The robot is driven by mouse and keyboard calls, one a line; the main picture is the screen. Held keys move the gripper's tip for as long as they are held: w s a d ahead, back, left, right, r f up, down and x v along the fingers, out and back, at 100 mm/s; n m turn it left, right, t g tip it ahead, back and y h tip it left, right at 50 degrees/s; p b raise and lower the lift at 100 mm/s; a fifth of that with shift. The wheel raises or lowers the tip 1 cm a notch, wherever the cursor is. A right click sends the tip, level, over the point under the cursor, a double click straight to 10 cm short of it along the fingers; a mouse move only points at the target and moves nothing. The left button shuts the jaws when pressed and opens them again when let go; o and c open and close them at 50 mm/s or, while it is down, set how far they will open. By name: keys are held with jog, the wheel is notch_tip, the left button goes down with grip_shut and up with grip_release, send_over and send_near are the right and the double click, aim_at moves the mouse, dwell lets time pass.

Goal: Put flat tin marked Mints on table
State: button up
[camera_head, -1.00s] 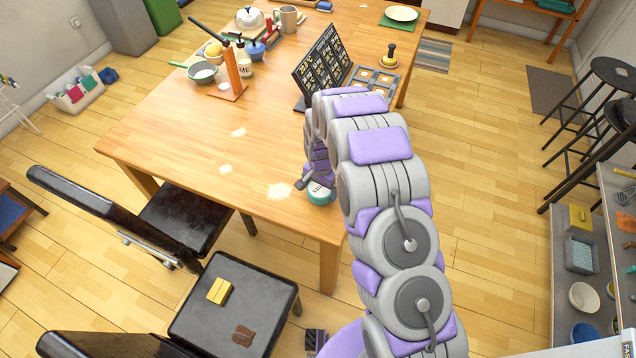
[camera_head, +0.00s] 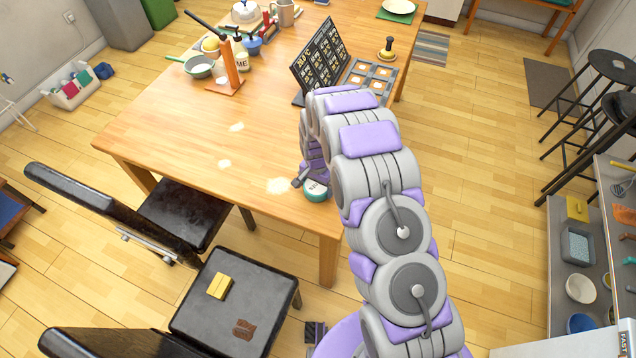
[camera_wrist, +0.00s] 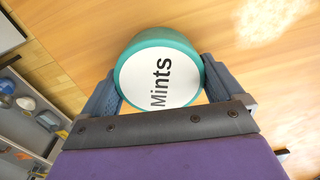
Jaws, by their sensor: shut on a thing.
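The flat round tin (camera_wrist: 160,82) is teal with a white lid that reads Mints. My gripper (camera_wrist: 160,95) is shut on it, one finger on each side, in the wrist view. In the head view the tin (camera_head: 316,191) shows at the near right corner of the wooden table (camera_head: 200,140), below my gripper (camera_head: 308,183). Its underside is hidden, so I cannot tell whether it touches the table top.
A black display board (camera_head: 320,58) and a grey tray (camera_head: 369,78) stand farther back on the table. The middle of the table is bare. Black chairs (camera_head: 195,215) stand along the near edge.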

jog(key=shift+a, duration=0.4)
jog(key=shift+d+f, duration=0.15)
jog(key=shift+d, duration=0.35)
jog(key=o, duration=0.8)
jog(key=shift+c, duration=0.2)
jog(key=shift+a, duration=0.2)
jog(key=shift+a, duration=0.1)
notch_tip(320, 180, up, 17)
jog(key=p, duration=0.3)
